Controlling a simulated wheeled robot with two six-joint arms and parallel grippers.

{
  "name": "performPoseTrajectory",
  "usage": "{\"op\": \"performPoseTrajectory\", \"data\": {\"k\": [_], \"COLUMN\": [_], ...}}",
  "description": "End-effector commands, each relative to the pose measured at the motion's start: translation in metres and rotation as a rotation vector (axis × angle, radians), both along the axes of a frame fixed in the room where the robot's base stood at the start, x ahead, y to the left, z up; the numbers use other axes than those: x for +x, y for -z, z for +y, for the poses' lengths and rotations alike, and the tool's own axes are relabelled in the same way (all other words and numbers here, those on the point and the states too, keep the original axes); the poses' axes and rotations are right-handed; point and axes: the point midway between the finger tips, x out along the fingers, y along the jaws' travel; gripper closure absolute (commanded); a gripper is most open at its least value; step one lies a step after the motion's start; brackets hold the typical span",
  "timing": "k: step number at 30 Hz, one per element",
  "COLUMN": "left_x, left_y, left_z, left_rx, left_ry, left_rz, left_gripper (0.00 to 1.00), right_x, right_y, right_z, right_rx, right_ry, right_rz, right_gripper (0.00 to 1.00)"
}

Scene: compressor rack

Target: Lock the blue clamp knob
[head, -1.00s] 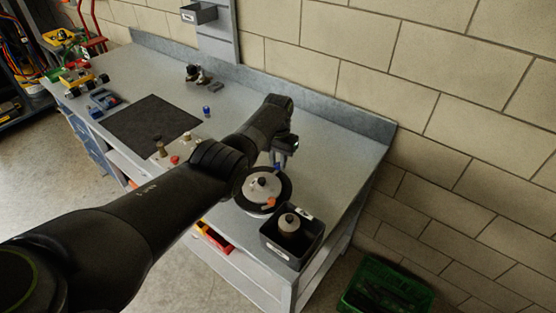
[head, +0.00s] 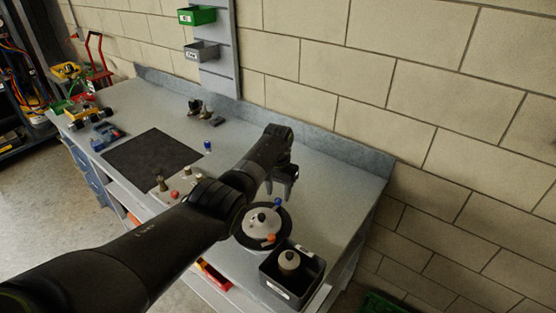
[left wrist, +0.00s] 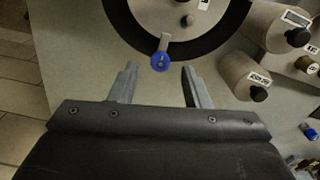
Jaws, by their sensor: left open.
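The blue clamp knob (head: 277,202) sits at the rim of a round black-edged plate with a pale disc (head: 260,222). In the left wrist view the blue knob (left wrist: 160,62) is at the end of a short metal lever at the disc's edge. My left gripper (head: 279,194) is just above the knob, fingers pointing down. In the left wrist view its open fingers (left wrist: 159,68) stand either side of the knob, with gaps on both sides. Whether the fingertips are level with the knob is unclear. My right gripper is out of view.
An orange knob (head: 269,238) is on the disc's near side. A dark bin (head: 284,294) holding a pale cylinder stands at the near right. A dark mat (head: 152,160) and small bottles lie to the left. The bench (head: 330,180) is clear right of the gripper.

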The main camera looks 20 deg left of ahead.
Motion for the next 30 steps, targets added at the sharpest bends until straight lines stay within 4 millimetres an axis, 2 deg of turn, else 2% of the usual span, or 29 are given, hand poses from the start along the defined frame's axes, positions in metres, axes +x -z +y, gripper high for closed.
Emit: {"op": "performPoseTrajectory", "data": {"k": [6,18,24,30], "left_x": [0.000,0.001,0.000,0.000], "left_y": [-0.040,-0.128,-0.150,-0.154], "left_z": [0.000,0.001,0.001,0.000], "left_rx": [0.000,0.000,0.001,0.001], "left_ry": [0.000,-0.001,-0.001,0.000], "left_rz": [-0.005,-0.006,-0.003,-0.001], "left_gripper": [0.57,0.57,0.57,0.57], "right_x": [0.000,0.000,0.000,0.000], "right_y": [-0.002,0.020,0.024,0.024], "right_z": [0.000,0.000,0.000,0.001], "right_rx": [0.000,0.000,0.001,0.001], "right_ry": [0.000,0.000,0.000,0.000], "right_rz": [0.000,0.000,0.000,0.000], "right_gripper": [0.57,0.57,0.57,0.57]}}
